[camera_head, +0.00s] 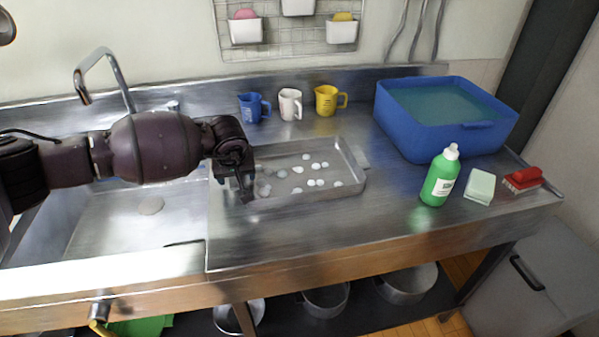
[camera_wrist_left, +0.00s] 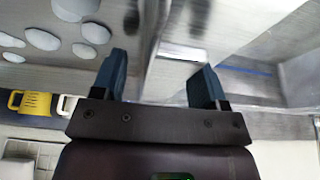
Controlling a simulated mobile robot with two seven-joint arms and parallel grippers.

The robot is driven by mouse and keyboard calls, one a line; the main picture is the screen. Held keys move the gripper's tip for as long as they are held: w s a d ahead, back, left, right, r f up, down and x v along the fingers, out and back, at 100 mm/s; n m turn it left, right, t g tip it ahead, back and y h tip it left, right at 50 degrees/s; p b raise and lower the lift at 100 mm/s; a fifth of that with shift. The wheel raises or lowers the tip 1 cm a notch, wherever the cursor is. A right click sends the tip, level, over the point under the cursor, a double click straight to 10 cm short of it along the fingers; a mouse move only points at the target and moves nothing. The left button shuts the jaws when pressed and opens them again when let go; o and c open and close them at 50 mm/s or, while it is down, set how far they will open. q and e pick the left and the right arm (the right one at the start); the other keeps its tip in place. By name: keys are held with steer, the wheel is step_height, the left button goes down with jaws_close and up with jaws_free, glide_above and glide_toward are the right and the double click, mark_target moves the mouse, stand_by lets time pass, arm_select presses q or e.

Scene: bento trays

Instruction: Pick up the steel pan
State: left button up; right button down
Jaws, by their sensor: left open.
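The steel pan (camera_head: 352,162) is a shallow rectangular tray with a tab handle at its right end. It lies flat on the steel counter just right of the sink, with several white foam-like blobs inside. My left gripper (camera_head: 246,188) is at the pan's left end and hides that end and any handle there. In the left wrist view, the two fingers of my left gripper (camera_wrist_left: 158,78) stand apart, with the pan (camera_wrist_left: 120,18) beyond them at upper left and its end wall near the gap. I cannot tell whether they touch it. My right gripper is not in view.
A sink (camera_head: 130,225) is at left under a faucet (camera_head: 100,65). Blue, white and yellow mugs (camera_head: 327,100) stand behind the pan. A blue water tub (camera_head: 400,125), green bottle (camera_head: 438,180), pale sponge (camera_head: 480,187) and red brush (camera_head: 523,178) are at right. The counter in front is clear.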

arm_select(q)
steer(key=shift+c, duration=0.5)
jaws_close()
steer(key=shift+r, duration=0.1)
